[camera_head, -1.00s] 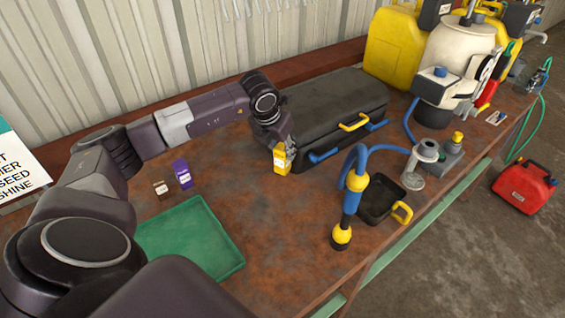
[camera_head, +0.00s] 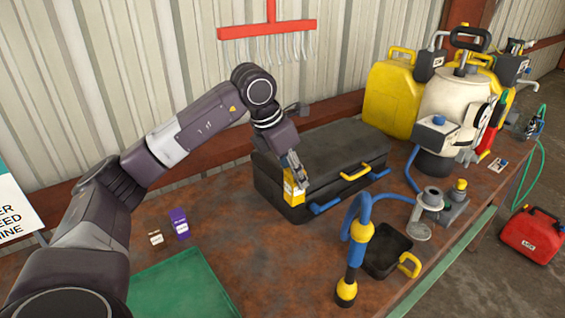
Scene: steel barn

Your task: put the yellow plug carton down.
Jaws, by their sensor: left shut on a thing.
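The yellow plug carton (camera_head: 293,188) is a small yellow box with a white label. My left gripper (camera_head: 293,173) is shut on it from above. It shows in front of the left front part of the black toolbox (camera_head: 330,160). I cannot tell whether the carton touches the bench or the toolbox. My right gripper is not in view.
A blue and yellow hose tool (camera_head: 355,250) and a black pan (camera_head: 385,250) are at right. Bare bench lies between.

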